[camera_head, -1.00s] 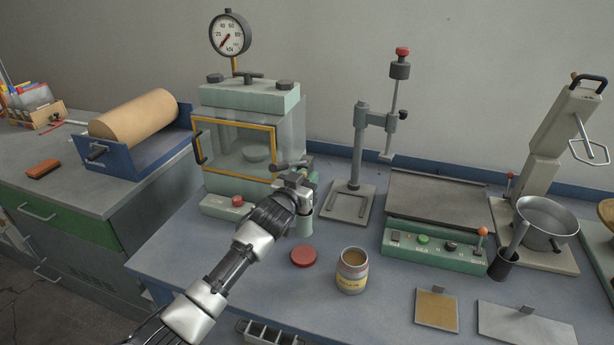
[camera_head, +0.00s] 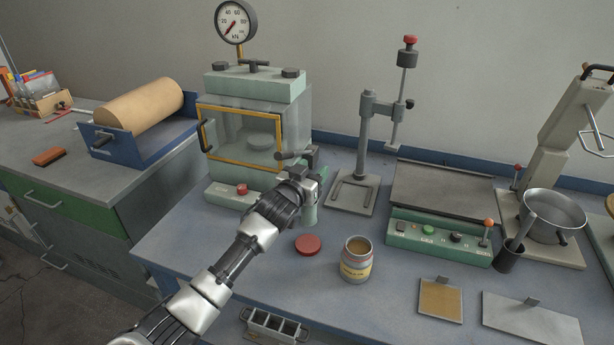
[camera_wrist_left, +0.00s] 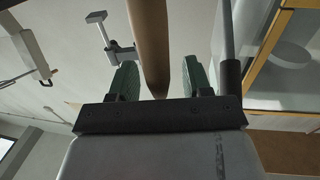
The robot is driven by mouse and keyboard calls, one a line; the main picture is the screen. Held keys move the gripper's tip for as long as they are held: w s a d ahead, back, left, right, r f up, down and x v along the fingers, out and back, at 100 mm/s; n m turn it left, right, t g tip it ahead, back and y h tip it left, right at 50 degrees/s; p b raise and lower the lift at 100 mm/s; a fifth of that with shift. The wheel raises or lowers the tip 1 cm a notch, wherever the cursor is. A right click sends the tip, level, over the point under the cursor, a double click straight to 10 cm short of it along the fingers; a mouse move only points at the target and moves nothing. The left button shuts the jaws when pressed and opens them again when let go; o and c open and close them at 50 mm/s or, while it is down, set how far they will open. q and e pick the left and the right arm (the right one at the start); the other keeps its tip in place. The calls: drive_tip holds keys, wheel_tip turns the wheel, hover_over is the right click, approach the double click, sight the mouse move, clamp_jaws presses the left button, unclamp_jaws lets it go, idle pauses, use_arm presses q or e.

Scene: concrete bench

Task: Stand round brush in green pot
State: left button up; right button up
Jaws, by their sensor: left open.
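My left gripper (camera_head: 308,174) is above a small pale green cylinder (camera_head: 310,213), which looks like the green pot, beside the glass-fronted chamber. The gripper and wrist hide the pot's top. In the left wrist view the gripper (camera_wrist_left: 157,82) is open, its two green fingers apart. A tapered brown wooden handle (camera_wrist_left: 150,40), which looks like the round brush's, stands between them with its narrow end toward the palm. The bristles are out of view, and I cannot tell what the brush rests in. The brush is not clear in the head view.
The chamber (camera_head: 255,130) with its gauge stands close behind. A red lid (camera_head: 308,244) and an open tin (camera_head: 356,262) lie in front to the right. A press stand (camera_head: 362,150) is on the right. A dark rack (camera_head: 273,326) is at the front edge.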

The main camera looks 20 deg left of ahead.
use_arm(q)
drive_tip(key=s+a, duration=0.2)
drive_tip(key=s, duration=0.8)
drive_tip(key=shift+s, duration=0.25)
drive_tip(key=shift+f, duration=0.1)
idle(0.4)
